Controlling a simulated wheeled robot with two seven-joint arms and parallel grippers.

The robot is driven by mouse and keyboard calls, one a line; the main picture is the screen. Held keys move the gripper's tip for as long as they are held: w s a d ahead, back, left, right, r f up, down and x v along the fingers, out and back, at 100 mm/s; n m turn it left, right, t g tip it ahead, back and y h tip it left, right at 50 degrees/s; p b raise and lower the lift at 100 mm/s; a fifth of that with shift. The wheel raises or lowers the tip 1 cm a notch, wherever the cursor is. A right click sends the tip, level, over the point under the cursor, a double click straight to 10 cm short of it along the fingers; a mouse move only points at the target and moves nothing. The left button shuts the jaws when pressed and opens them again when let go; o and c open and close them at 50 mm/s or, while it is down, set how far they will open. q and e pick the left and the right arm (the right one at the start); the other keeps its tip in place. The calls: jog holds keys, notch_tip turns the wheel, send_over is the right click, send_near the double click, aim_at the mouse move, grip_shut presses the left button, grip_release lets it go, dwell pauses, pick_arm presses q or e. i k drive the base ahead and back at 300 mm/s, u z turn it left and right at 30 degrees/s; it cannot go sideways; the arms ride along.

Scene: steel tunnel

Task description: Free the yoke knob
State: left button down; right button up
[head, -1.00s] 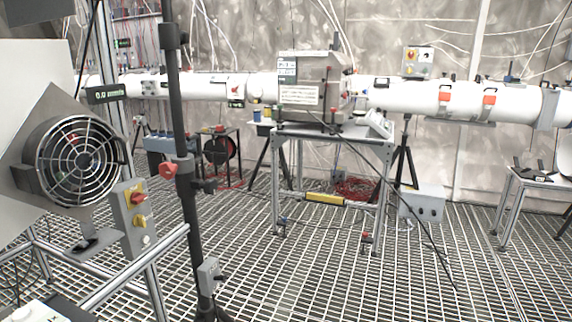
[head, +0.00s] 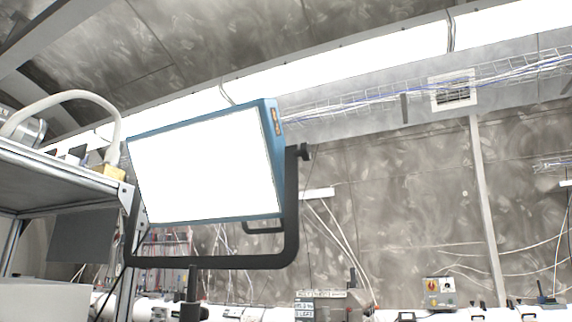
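The yoke knob (head: 303,152) is a small black knob at the upper right end of a black U-shaped yoke (head: 215,262). The yoke carries a lamp panel with a bright white face (head: 205,170) and a blue housing (head: 272,118). The panel is tilted in the yoke, and its face points toward me. The yoke sits on a dark stand post (head: 193,285). Any knob on the yoke's left side is hard to make out. Neither of my grippers is in view.
A metal shelf (head: 60,185) with a pale hose (head: 75,95) stands close at the left. A bright ceiling light strip (head: 350,50) and a wire cable tray (head: 350,98) run overhead. White pipe equipment and a grey box (head: 320,303) show low at the back. The space right of the lamp looks open.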

aim_at(305, 151)
jog(key=u, duration=0.3)
jog(key=k, duration=0.75)
jog(key=u, duration=1.2)
jog(key=k, duration=0.15)
jog(key=z, duration=1.7)
jog(key=i, duration=1.55)
jog(key=u, duration=0.7)
